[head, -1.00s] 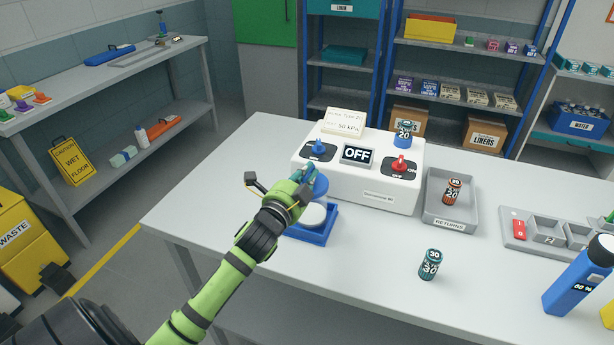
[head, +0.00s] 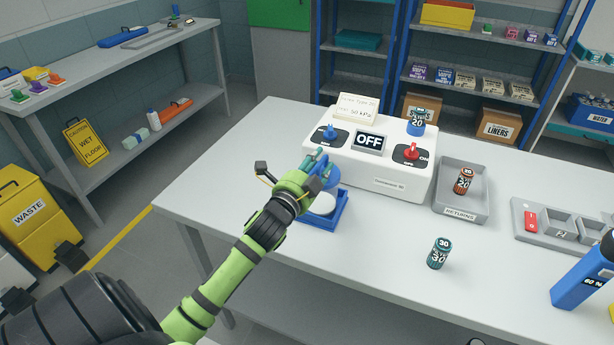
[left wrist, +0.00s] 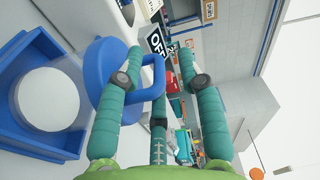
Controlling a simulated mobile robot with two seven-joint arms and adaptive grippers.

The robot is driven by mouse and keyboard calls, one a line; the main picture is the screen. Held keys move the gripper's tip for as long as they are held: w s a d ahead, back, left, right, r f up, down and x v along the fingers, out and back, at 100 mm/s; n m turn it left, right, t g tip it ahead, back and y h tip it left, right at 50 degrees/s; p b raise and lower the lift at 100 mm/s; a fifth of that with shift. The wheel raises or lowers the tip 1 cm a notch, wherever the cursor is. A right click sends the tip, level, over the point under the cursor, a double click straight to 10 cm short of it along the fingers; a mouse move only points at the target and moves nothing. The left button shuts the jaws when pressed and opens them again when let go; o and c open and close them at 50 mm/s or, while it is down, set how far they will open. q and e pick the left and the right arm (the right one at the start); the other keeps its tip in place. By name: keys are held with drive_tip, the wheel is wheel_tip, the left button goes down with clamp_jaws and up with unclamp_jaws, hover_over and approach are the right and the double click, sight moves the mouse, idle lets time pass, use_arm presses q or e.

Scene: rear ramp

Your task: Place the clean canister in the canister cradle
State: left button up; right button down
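A teal canister marked 30 (head: 438,254) stands upright on the table. A brown-red canister marked 20 (head: 464,181) stands in the grey returns tray (head: 472,209). A blue canister marked 20 (head: 416,124) sits on top of the white machine (head: 345,172), whose display reads OFF. I cannot tell which canister is clean, or make out the cradle for certain. My left gripper (head: 316,160) is at a blue round lid-like part (head: 329,177) in front of the machine. In the left wrist view its fingers (left wrist: 162,58) are spread, with the blue handle (left wrist: 158,82) between them. My right gripper is out of view.
A blue tray (head: 338,222) with a white disc (head: 321,203) lies beside my left gripper. A grey compartment tray (head: 520,226) and a blue bottle (head: 582,275) are at the right.

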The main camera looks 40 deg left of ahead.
use_arm(q)
drive_tip(key=s+d+b, duration=0.1)
drive_tip(key=s+b, duration=0.1)
drive_tip(key=s, duration=0.9)
drive_tip(key=shift+s+d, duration=0.2)
drive_tip(key=shift+d, duration=0.15)
drive_tip(key=shift+f, duration=0.1)
idle(1.4)
